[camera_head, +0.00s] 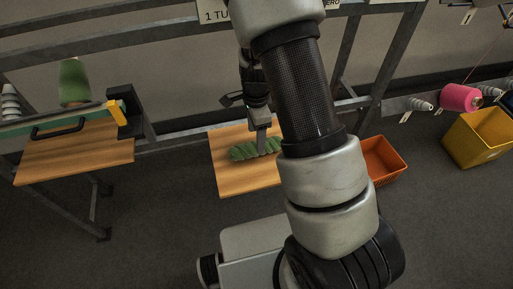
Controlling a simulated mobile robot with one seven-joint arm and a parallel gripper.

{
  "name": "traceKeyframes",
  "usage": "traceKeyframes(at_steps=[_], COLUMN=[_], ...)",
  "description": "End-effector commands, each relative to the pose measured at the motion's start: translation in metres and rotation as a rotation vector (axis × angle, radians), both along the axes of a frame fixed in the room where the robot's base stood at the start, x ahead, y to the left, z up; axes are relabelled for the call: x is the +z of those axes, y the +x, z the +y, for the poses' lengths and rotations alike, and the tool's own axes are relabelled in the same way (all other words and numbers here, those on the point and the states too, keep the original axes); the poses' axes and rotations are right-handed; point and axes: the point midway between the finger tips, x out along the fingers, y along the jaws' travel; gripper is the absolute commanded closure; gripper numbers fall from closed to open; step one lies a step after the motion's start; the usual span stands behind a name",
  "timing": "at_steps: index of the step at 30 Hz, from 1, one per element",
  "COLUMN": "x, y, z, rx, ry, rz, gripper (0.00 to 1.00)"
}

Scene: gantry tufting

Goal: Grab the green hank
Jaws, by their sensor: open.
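The green hank (243,152) lies on a small wooden shelf (237,181) in the middle of the view. It looks like a thick twisted bundle, lying roughly left to right. My gripper (262,148) points down over the hank's right part, with its fingertips at or just above it. The gripper is open. I see it side on, so I cannot tell whether the fingers straddle or touch the hank. My arm hides the right side of the shelf.
A wooden table (75,153) at left holds a green cone (74,82) and a black handle (58,131). An orange bin (384,158) and a yellow bin (480,137) stand at right, near a pink spool (460,98). Metal frame bars run behind the shelf.

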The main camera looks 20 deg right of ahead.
Motion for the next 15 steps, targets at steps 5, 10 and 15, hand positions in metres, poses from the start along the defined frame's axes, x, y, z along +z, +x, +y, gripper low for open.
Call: traceKeyframes(at_steps=[5, 10, 15], x=[-0.024, -0.046, -0.051], y=[-0.004, -0.005, -0.004], z=[-0.001, -0.001, 0.0], rx=[-0.002, -0.001, 0.0], ry=[0.0, 0.0, 0.0], rz=[0.004, 0.002, -0.001], gripper=[0.38, 0.38, 0.38])
